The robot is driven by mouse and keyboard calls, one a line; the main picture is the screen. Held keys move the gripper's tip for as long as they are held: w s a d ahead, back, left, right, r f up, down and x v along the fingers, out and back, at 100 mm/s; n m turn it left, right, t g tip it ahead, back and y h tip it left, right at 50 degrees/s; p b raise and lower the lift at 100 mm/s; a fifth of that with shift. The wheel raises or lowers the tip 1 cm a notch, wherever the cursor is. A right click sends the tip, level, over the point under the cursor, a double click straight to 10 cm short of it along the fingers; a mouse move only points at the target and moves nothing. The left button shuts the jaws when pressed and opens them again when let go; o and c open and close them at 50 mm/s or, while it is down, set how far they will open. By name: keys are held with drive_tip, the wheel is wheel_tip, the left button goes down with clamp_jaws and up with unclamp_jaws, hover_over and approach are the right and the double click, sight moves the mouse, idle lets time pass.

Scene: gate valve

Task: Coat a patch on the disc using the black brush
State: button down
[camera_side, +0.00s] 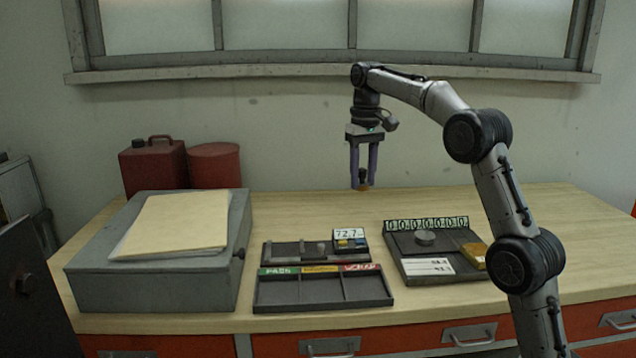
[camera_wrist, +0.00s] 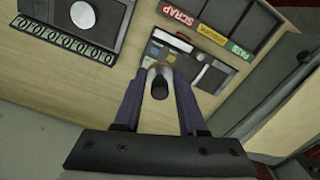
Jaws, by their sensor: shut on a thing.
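My gripper (camera_side: 363,174) hangs high above the back of the bench, fingers pointing down. It is shut on a short dark brush (camera_side: 363,182) with a brownish tip. In the wrist view the brush (camera_wrist: 160,88) shows end-on as a black round between the fingertips, with a paler part beyond it. The disc (camera_side: 425,238) is grey and round and lies on a dark plate (camera_side: 408,245), right of and below my gripper. The disc also shows in the wrist view (camera_wrist: 82,14) at upper left. The brush is well apart from the disc.
A three-bay tray (camera_side: 323,304) with PASS and SCRAP labels lies at the front. Behind it is a dark rack (camera_side: 290,253) with a 72.7 display. A yellow-brown block (camera_side: 473,256) sits at the plate's right. A grey box (camera_side: 160,275) stands left. The bench's back right is clear.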

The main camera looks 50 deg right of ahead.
drive_tip(key=s+d+m, duration=0.4)
drive_tip(key=s+d, duration=0.6)
drive_tip(key=s, duration=0.2)
approach(424, 237)
drive_tip(key=shift+a+f, duration=0.25)
drive_tip(key=shift+f, duration=0.6)
drive_tip(key=shift+a+f, duration=0.2)
drive_tip(key=shift+f, duration=0.7)
drive_tip(key=shift+a+f, duration=0.25)
drive_tip(key=shift+f, duration=0.6)
drive_tip(key=shift+w+d+f, duration=0.1)
drive_tip(key=shift+d+f, duration=0.35)
drive_tip(key=shift+d, duration=0.35)
drive_tip(key=shift+d+r, duration=0.15)
drive_tip(key=shift+d, duration=0.95)
drive_tip(key=shift+d+r, duration=0.1)
drive_tip(key=shift+d, duration=1)
drive_tip(key=shift+a+f, duration=0.15)
drive_tip(key=shift+a, duration=2.9)
wheel_tip(424, 237, up, 7)
drive_tip(key=shift+r, duration=0.2)
